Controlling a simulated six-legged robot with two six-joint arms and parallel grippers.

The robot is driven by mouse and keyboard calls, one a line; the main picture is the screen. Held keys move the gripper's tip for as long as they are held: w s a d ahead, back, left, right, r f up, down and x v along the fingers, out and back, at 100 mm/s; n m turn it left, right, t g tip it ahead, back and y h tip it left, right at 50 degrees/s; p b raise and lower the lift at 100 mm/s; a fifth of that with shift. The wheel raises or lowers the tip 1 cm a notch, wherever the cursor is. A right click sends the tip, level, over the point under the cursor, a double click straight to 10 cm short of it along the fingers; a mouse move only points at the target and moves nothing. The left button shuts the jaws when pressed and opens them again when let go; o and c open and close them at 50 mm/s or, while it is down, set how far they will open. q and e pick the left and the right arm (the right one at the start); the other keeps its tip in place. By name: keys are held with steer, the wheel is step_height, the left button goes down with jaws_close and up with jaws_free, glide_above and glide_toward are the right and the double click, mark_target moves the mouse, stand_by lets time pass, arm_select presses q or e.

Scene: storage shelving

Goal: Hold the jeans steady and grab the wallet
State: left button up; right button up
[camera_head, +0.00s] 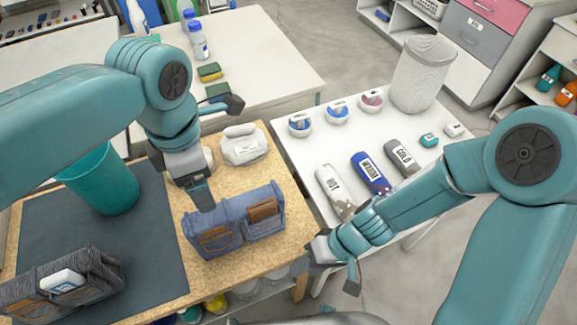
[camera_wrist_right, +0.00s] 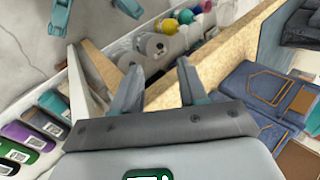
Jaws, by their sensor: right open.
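The blue jeans (camera_head: 233,233) stand folded on the wooden table, a brown wallet (camera_head: 263,210) showing at the right pocket and a brown patch at the left one. In the right wrist view the jeans (camera_wrist_right: 250,95) are at the right, with a brown piece, likely the wallet (camera_wrist_right: 303,100), at the edge. My left gripper (camera_head: 205,204) points down at the jeans' upper left edge and overlaps it; whether its jaws are closed on the cloth is unclear. My right gripper (camera_head: 334,268) is open and empty, apart from the jeans, beyond the table's right edge. Its spread fingers show in the right wrist view (camera_wrist_right: 158,84).
Dark grey jeans (camera_head: 85,270) with a white item lie on a dark mat (camera_head: 160,265) at left. A teal bin (camera_head: 105,185) and a white container (camera_head: 243,148) stand behind. A white table (camera_head: 300,160) at right holds bottles. Rolls sit on a shelf below.

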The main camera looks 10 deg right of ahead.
mark_target(215, 214)
arm_select(q)
step_height(215, 214, down, 15)
steer(key=shift+r, duration=0.15)
steer(key=shift+f, duration=0.8)
arm_select(e)
steer(key=w+a+r+n, duration=0.1)
steer(key=w+r+n, duration=0.2)
steer(key=r+n, duration=0.3)
steer(key=w+a+r+n+h, duration=0.1)
steer(key=w+r+n, duration=0.3)
steer(key=r+n, duration=0.3)
steer(key=w+a+r+n, duration=0.1)
steer(key=w+r+n, duration=0.2)
steer(key=r+n, duration=0.4)
step_height(215, 214, up, 3)
steer(key=shift+w+f+g, duration=0.15)
steer(key=shift+w+g, duration=0.15)
steer(key=shift+w, duration=0.05)
arm_select(q)
steer(key=shift+c, duration=0.4)
